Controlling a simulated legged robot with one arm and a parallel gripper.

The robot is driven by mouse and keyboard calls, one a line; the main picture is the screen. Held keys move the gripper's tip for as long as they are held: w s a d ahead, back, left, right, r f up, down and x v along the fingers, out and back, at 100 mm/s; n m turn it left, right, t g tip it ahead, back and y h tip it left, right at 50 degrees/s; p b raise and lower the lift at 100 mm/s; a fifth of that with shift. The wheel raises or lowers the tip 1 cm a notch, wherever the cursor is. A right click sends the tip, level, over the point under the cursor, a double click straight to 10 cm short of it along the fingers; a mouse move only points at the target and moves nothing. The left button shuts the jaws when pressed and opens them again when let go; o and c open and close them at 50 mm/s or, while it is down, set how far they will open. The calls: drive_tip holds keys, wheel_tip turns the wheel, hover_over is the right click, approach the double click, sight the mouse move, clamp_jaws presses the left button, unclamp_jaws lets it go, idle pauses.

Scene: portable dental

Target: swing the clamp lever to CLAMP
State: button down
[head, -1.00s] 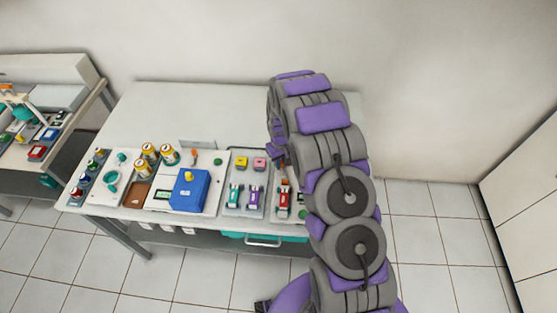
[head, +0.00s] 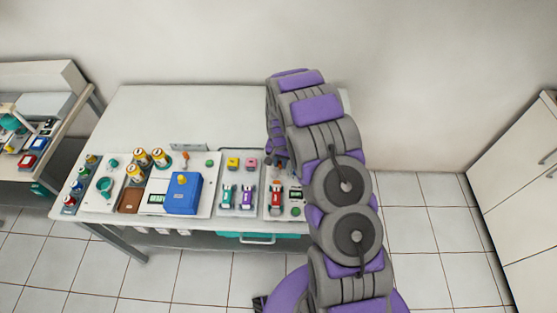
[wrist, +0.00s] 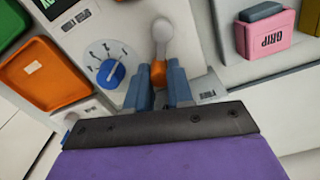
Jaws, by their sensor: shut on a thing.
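In the wrist view, the clamp lever (wrist: 162,42) shows as a pale grey arm with a rounded end and an orange grip (wrist: 161,75) near my fingers. My gripper (wrist: 160,73) has its two blue-grey fingers on either side of the orange grip and is shut on it. A small white label (wrist: 208,89) lies just right of the fingers; its lettering is too small to read surely. In the head view, my gripper (head: 277,156) is at the right part of the table, partly behind my arm. The lever is hidden there.
A blue dial (wrist: 110,73) sits left of the lever, with an orange tray (wrist: 48,74) further left. A pink block marked GRIP (wrist: 268,36) stands to the right. In the head view, a blue box (head: 184,194) and several small fixtures crowd the table front; its back is clear.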

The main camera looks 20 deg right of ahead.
drive_tip(key=shift+s+m, duration=0.15)
drive_tip(key=shift+m, duration=0.25)
drive_tip(key=c, duration=1)
unclamp_jaws()
drive_tip(key=shift+r, duration=0.1)
wheel_tip(320, 180, up, 17)
drive_tip(key=p, duration=0.1)
drive_tip(key=shift+p, duration=0.3)
